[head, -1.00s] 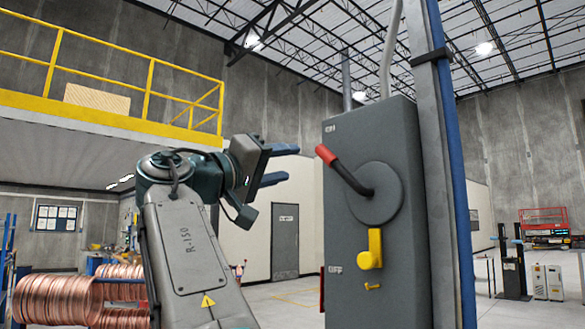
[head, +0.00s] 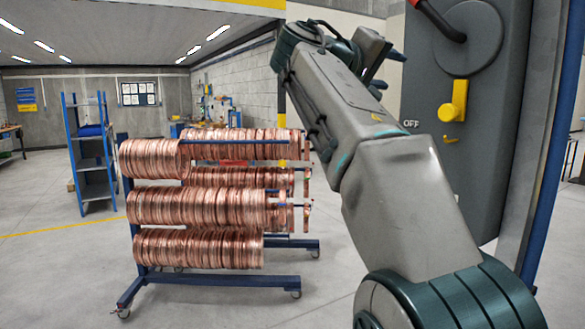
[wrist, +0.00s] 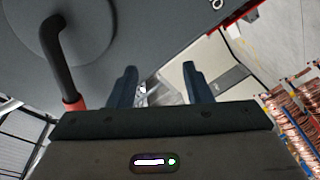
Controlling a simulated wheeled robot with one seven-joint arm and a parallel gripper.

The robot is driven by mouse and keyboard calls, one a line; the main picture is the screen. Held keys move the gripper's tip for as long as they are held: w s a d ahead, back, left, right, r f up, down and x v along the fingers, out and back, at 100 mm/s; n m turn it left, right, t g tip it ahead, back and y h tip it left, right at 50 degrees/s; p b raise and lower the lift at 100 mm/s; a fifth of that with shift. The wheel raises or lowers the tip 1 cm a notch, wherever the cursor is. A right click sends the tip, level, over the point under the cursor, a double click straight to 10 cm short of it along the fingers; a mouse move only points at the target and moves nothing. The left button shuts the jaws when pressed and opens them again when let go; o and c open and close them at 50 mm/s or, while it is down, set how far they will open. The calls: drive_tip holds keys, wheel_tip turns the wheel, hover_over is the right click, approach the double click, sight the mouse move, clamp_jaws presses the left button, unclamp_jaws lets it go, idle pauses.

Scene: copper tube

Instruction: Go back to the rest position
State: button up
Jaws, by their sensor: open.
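My gripper (head: 388,70) is raised at the end of my arm, just left of the grey switch box (head: 470,130) in the head view. Its two dark blue fingers are apart with nothing between them; they also show in the wrist view (wrist: 160,88). The box carries a black lever (head: 441,22) on a round disc, its red grip cut off at the top of the head view. In the wrist view the lever (wrist: 56,55) and its red grip (wrist: 73,104) are left of the fingers, apart from them. A yellow latch (head: 455,98) sits below the disc.
A wheeled rack (head: 130,285) loaded with copper tube coils (head: 200,205) stands left of my arm. A blue shelf unit (head: 88,150) is farther left. A blue post (head: 550,150) is right of the box. The floor (head: 50,270) at the left front is clear.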

drive_tip(key=s+d+f+n+g+y, duration=0.15)
drive_tip(key=f+y, duration=0.25)
drive_tip(key=f, duration=0.7)
drive_tip(key=s+d+f+n+g+y, duration=0.1)
drive_tip(key=s+d+f+g+y, duration=0.15)
drive_tip(key=f, duration=0.95)
drive_tip(key=s+a+f+m+g+y, duration=0.1)
drive_tip(key=s+a+f+g+y, duration=0.1)
drive_tip(key=s+f, duration=0.9)
drive_tip(key=s+a+f+m+g+y+p, duration=0.1)
drive_tip(key=s+a+f+y, duration=0.3)
drive_tip(key=s+f, duration=0.7)
wheel_tip(320, 180, down, 6)
drive_tip(key=shift+s+a+r+m+g+y, duration=0.15)
drive_tip(key=shift+s+a+m+g+y, duration=0.15)
drive_tip(key=shift+m+g+y, duration=0.3)
